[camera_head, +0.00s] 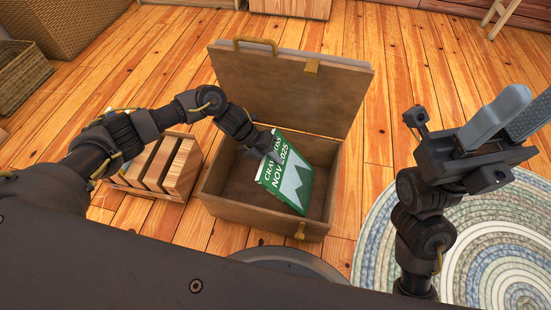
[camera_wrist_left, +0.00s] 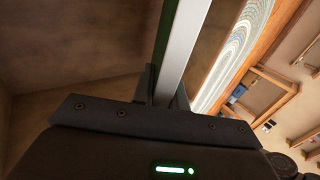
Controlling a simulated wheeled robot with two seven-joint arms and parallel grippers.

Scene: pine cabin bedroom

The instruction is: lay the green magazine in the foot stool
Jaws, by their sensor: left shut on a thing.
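The green magazine (camera_head: 289,181), with white lettering and a mountain shape on its cover, is tilted inside the brown foot stool (camera_head: 239,213). The stool is an open box with its lid (camera_head: 291,91) raised at the back. My left gripper (camera_head: 265,147) reaches in from the left and is shut on the magazine's upper left edge. In the left wrist view the magazine (camera_wrist_left: 183,50) shows edge-on between the fingers, with the stool's inner wall around it. I cannot tell whether its lower corner touches the stool. My right gripper (camera_head: 508,115) is at the right, with its fingers apart and empty.
A slatted wooden crate (camera_head: 163,169) stands just left of the stool. A round braided rug (camera_head: 490,235) lies at the right. Woven baskets (camera_head: 66,27) stand at the upper left. Plank floor behind the stool is clear.

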